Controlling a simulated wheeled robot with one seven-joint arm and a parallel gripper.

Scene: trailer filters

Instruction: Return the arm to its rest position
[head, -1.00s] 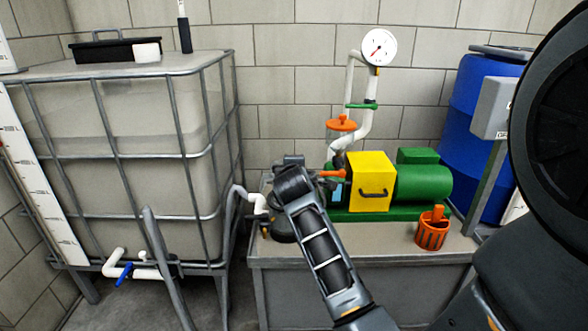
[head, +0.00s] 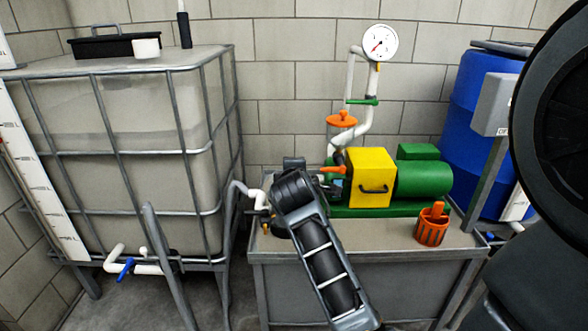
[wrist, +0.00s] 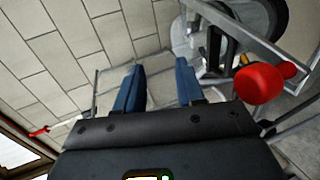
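My arm (head: 320,250) reaches up from the bottom of the head view, its far joint in front of the bench's left end. My gripper's fingers are hidden in the head view. In the wrist view my gripper (wrist: 158,84) shows two blue fingers spread apart with nothing between them.
A caged tank (head: 150,130) stands left, with a black tray (head: 112,49) and white cup (head: 147,47) on top. The bench (head: 390,238) carries a yellow-green pump (head: 368,180) and orange basket (head: 432,226). A blue barrel (head: 478,120) stands right. A red knob (wrist: 262,83) is near my gripper.

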